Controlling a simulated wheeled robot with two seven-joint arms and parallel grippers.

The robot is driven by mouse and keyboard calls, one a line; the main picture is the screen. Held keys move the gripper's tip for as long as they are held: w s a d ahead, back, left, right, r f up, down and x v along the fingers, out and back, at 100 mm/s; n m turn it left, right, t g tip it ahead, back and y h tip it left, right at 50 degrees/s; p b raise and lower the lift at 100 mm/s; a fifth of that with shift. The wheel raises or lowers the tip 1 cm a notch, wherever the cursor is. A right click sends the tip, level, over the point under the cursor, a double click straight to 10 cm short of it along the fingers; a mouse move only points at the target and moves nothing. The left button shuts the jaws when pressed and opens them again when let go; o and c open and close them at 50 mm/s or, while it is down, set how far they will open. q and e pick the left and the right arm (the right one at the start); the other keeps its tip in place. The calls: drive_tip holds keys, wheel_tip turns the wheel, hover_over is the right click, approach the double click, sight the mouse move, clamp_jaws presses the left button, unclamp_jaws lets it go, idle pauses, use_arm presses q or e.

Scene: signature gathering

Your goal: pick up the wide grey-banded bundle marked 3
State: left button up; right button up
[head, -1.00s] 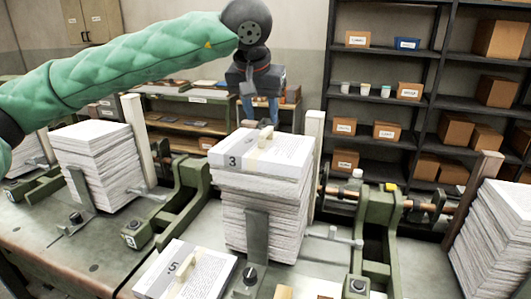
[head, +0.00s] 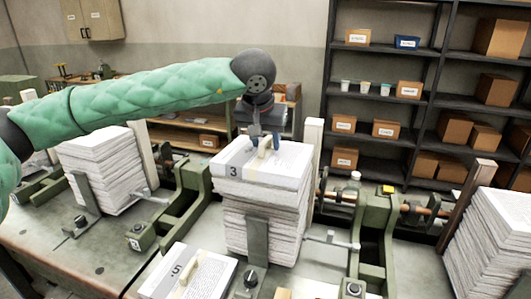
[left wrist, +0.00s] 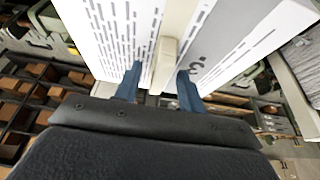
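The wide grey-banded bundle marked 3 (head: 283,166) lies flat on top of the tall middle paper stack (head: 262,215). A cream grip tab (left wrist: 165,62) stands up from its top. My left gripper (head: 265,142) points down at the bundle, its blue fingers low at the top face. In the left wrist view the fingers of my left gripper (left wrist: 158,78) are apart, one on each side of the tab, with gaps showing. Whether the fingertips touch the paper is unclear. My right gripper is not in view.
A bundle marked 5 (head: 188,272) with a similar tab lies in front on the left. Other paper stacks stand at left (head: 100,170) and right (head: 490,240). Green clamp frames (head: 190,205) and a pale upright post (head: 313,140) flank the middle stack. Shelves stand behind.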

use_arm(q)
drive_tip(key=shift+w+f, duration=0.15)
drive_tip(key=shift+f, duration=0.15)
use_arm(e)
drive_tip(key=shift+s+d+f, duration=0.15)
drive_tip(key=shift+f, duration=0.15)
use_arm(q)
clamp_jaws()
drive_tip(key=shift+r, duration=0.1)
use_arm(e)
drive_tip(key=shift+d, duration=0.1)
